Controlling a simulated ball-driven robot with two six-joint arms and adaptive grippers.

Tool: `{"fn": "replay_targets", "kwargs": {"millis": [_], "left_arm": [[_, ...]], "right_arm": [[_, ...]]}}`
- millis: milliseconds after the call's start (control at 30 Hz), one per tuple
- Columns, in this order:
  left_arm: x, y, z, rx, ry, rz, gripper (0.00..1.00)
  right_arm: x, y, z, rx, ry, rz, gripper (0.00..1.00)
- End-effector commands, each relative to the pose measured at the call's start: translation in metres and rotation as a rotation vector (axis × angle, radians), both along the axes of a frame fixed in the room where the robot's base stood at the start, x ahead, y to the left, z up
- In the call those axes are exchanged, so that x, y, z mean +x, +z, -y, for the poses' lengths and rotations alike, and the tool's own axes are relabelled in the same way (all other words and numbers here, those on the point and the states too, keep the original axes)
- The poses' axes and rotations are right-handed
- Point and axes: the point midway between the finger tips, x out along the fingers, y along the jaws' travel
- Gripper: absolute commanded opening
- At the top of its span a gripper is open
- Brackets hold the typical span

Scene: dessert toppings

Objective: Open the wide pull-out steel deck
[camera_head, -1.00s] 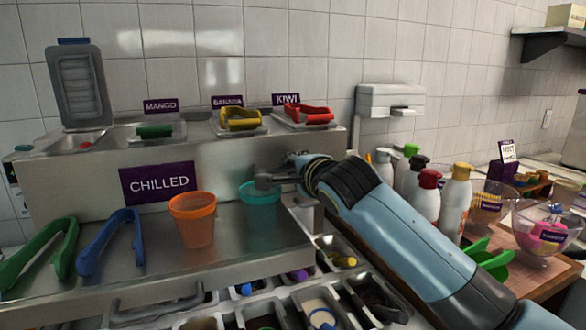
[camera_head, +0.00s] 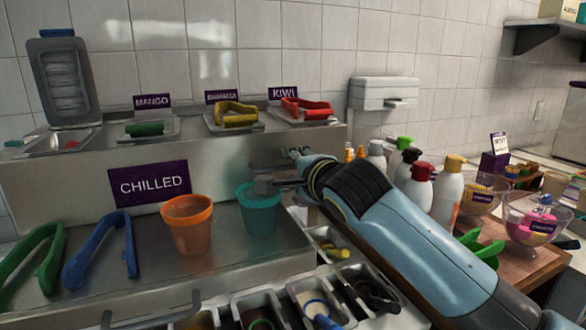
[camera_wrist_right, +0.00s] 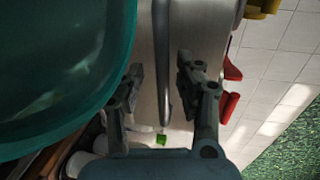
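The wide steel deck (camera_head: 225,256) sticks out in front of the raised chilled unit (camera_head: 60,183). Its bar handle (camera_head: 150,314) shows at the bottom edge, with no gripper on it. An orange cup (camera_head: 187,226) and a teal cup (camera_head: 262,216) stand on the deck. My right gripper (camera_head: 268,185) is at the teal cup's rim, near the unit's front face. In the right wrist view my right gripper (camera_wrist_right: 160,88) has its fingers apart. A thin steel bar or edge (camera_wrist_right: 162,50) runs between them, and the teal cup (camera_wrist_right: 60,75) fills the left. Whether they touch is unclear. My left gripper is out of view.
Green tongs (camera_head: 32,262) and blue tongs (camera_head: 101,250) lie on the deck's left. Topping bins (camera_head: 312,308) lie below its front right edge. Bottles (camera_head: 420,190) and a glass bowl (camera_head: 530,219) stand to the right. Tongs rest atop the unit.

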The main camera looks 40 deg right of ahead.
Motion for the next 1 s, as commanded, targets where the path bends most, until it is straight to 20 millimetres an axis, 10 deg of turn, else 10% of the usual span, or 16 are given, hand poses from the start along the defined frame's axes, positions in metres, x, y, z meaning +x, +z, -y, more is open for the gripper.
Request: {"fn": "replay_targets", "kwargs": {"millis": [267, 700, 1000], "left_arm": [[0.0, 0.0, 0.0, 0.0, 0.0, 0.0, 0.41], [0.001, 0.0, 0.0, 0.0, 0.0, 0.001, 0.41], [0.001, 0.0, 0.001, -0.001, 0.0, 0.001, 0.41]], "right_arm": [[-0.017, 0.004, -0.004, -0.002, 0.001, 0.001, 0.35], [-0.102, 0.021, -0.024, 0.0, 0.0, -0.002, 0.35], [-0.114, 0.024, -0.027, 0.0, 0.0, -0.001, 0.35]]}}
